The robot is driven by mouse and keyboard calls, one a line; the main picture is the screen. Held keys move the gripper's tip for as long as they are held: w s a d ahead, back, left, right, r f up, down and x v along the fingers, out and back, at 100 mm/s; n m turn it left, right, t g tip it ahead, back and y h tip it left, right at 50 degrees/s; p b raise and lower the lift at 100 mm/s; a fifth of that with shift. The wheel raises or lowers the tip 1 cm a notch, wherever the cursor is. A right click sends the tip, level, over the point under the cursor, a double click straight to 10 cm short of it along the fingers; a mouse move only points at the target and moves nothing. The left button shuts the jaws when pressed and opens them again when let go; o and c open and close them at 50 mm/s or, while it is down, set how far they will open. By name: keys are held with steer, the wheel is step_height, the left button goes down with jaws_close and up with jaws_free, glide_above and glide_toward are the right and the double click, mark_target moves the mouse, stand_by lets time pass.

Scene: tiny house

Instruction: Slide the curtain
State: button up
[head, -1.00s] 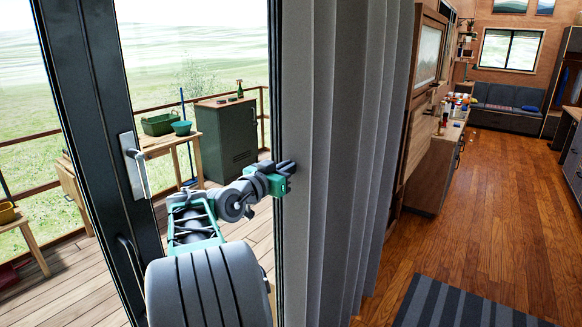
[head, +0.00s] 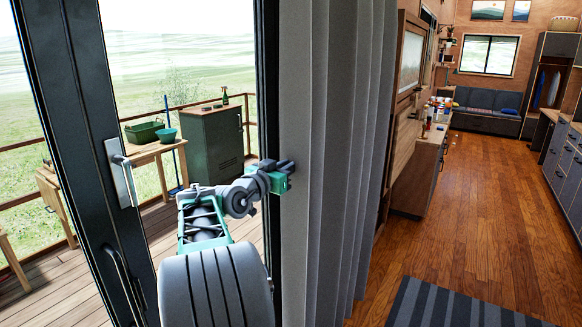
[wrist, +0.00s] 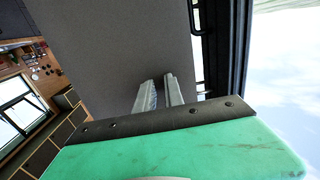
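The grey pleated curtain (head: 335,130) hangs gathered beside the glass door, between the doorway and the room. My gripper (head: 285,168) reaches in from the left and meets the curtain's left edge at about the height of the door handle. In the wrist view the two fingers (wrist: 160,92) stand close together with a narrow gap, in front of the broad grey cloth (wrist: 115,50). The fingertips lie against or very near the cloth. I cannot tell whether cloth is pinched between them.
The dark door frame and its handle (head: 122,172) stand left of my arm. Outside are a deck, a table (head: 150,150) and a green cabinet (head: 215,145). Right of the curtain, the wooden floor (head: 480,220) is open, with a striped rug (head: 450,305) in front and a counter (head: 420,170).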

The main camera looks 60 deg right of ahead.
steer(key=o, duration=0.3)
steer(key=a, duration=0.2)
steer(key=a+b, duration=0.1)
steer(key=a, duration=0.2)
steer(key=a+b, duration=0.1)
steer(key=a, duration=0.1)
steer(key=shift+w+a, duration=0.25)
steer(key=shift+a, duration=0.15)
